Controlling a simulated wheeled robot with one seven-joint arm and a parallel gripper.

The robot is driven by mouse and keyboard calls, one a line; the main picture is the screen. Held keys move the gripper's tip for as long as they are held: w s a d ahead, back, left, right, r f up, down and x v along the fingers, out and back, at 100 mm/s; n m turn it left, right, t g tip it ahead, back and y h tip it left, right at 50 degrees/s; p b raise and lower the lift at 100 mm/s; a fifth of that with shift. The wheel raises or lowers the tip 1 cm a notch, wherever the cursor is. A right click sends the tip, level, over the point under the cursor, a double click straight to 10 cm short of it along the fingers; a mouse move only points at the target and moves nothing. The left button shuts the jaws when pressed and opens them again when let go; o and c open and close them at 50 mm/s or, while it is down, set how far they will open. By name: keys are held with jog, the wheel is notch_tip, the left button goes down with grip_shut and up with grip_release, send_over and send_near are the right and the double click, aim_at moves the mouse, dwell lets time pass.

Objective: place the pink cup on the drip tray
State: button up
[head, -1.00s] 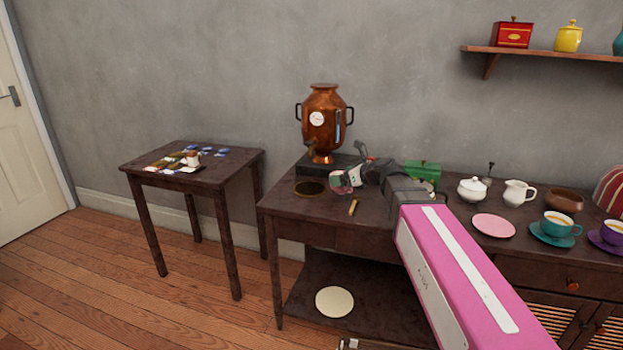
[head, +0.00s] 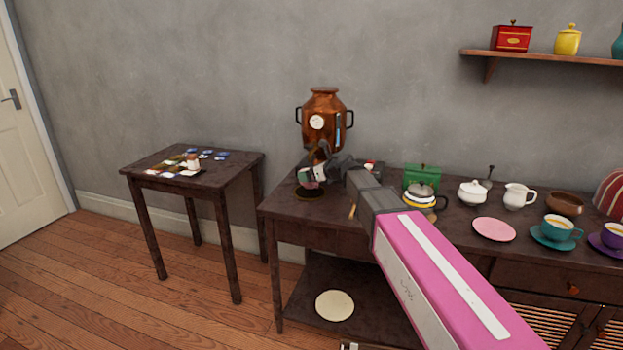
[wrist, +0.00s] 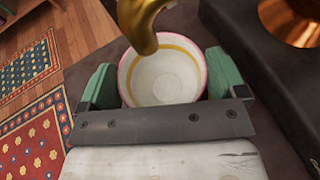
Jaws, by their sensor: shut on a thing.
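My gripper (wrist: 158,92) is shut on the pink cup (wrist: 163,80), with a green finger on each side of it. The cup is upright and looks empty, white inside with a gold band and a pink rim. A brass spout (wrist: 143,28) hangs over the cup's far rim in the wrist view. In the head view the gripper (head: 309,177) and the small pink cup (head: 312,185) are in front of the copper urn. The round dark drip tray (head: 309,195) shows just under the cup. I cannot tell whether they touch.
The copper urn (head: 323,120) stands on a dark base at the table's back. A small table (head: 200,172) with cards is at left.

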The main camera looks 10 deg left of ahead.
jog(key=shift+f, duration=0.9)
jog(key=shift+f, duration=0.15)
jog(key=o, duration=0.7)
jog(key=shift+s+d+r, duration=0.1)
jog(key=shift+d+r, duration=0.05)
jog(key=shift+r, duration=0.05)
jog(key=v, duration=1.1)
jog(key=shift+s+d+r, duration=0.15)
jog(key=shift+d+r, duration=0.1)
